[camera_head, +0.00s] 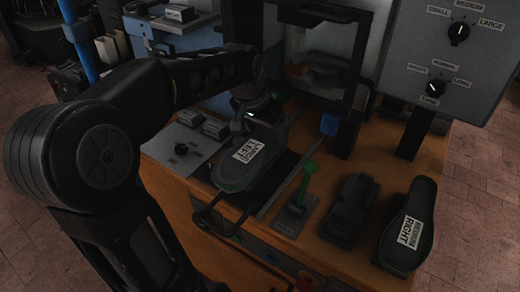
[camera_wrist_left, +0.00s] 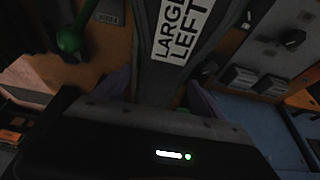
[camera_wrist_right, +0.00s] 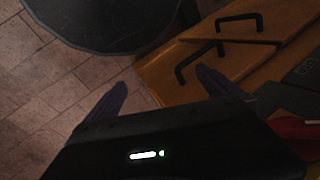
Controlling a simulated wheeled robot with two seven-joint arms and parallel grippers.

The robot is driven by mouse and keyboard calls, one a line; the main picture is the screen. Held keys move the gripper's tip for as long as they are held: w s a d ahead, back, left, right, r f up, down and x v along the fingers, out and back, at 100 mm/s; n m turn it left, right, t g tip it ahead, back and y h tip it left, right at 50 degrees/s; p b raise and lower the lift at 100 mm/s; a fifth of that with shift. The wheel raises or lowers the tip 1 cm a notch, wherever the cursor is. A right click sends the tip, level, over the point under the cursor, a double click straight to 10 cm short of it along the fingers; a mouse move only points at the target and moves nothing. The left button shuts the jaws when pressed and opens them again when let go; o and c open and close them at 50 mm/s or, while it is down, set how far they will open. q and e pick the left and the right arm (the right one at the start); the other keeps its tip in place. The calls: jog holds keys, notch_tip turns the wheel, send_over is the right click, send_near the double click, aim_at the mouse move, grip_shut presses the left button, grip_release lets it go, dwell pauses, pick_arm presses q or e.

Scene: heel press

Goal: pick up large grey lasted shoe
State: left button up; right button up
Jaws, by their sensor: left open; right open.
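The large grey lasted shoe (camera_head: 238,178) has a white label reading "LARGE LEFT" and lies on a dark support at the middle of the bench. My left gripper (camera_head: 265,112) is over the far end of this shoe. In the left wrist view the shoe (camera_wrist_left: 157,75) runs between the two spread purple fingers of my left gripper (camera_wrist_left: 162,97). I cannot tell whether the fingers touch it; its far end is hidden by the gripper. My right gripper (camera_wrist_right: 163,83) is open and empty in the right wrist view, by the bench's edge.
A second dark shoe (camera_head: 423,205), labelled "RIGHT", stands at the bench's right, beside a black block (camera_head: 350,208). A green-handled lever (camera_head: 307,180) stands nearer the shoe. The press frame (camera_head: 346,110) rises behind, with a grey control panel (camera_head: 440,60) at upper right.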

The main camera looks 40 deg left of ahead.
pick_arm(q)
jog(key=p+x, duration=0.1)
jog(key=x, duration=0.4)
jog(key=shift+f, duration=0.1)
jog(key=shift+c, duration=0.4)
dwell(0.3)
jog(key=shift+w, duration=0.1)
grip_shut()
dwell(0.6)
